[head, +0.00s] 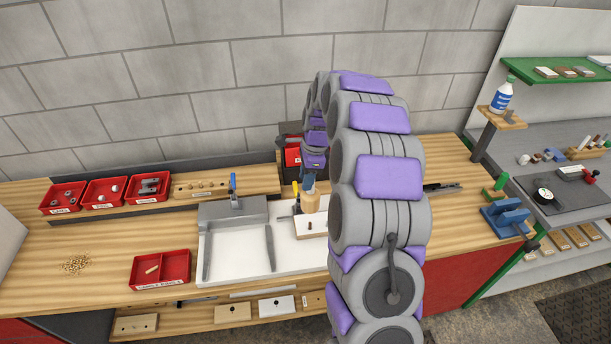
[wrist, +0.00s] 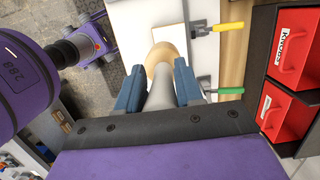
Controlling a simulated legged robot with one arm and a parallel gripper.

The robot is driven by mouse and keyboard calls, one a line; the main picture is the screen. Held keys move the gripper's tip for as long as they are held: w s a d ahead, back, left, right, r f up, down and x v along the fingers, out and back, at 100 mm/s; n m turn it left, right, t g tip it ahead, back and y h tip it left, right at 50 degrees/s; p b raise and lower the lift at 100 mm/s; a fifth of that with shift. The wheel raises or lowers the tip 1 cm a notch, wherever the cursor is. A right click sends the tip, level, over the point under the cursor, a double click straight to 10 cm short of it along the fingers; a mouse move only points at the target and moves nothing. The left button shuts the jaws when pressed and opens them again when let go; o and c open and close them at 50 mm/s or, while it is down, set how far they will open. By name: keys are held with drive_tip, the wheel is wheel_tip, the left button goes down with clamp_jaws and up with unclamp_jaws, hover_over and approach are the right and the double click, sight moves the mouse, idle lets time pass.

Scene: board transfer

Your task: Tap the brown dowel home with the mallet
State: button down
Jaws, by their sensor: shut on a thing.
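My gripper (wrist: 160,84) is shut on the mallet, with its blue fingers on either side of the mallet's grey handle (wrist: 161,94). The mallet's tan wooden head (wrist: 162,57) lies beyond the fingertips. In the head view my gripper (head: 310,183) points down, with the tan mallet head (head: 309,203) below it. The head is over or just behind a pale board (head: 312,233) on the white work surface; I cannot tell whether it touches. A small dark spot shows on the board's front face. I cannot make out the brown dowel; the mallet or my arm may hide it.
A yellow-handled clamp (wrist: 228,27) and a green-handled one (wrist: 229,91) are beside the board. Red drawers (wrist: 292,47) stand close to my gripper. A grey fixture (head: 232,212) and a divided red tray (head: 162,284) are to the left.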

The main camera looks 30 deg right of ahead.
sight(308, 194)
drive_tip(key=shift+s+d+f, duration=0.1)
drive_tip(key=shift+d+f, duration=0.1)
drive_tip(key=shift+f, duration=0.1)
drive_tip(key=f, duration=0.4)
drive_tip(key=shift+a, duration=0.2)
drive_tip(key=shift+f, duration=0.4)
drive_tip(key=shift+d, duration=0.1)
drive_tip(key=shift+p, duration=0.3)
drive_tip(key=shift+f, duration=0.1)
idle(0.5)
drive_tip(key=shift+s+f, duration=0.1)
drive_tip(key=shift+f, duration=1.25)
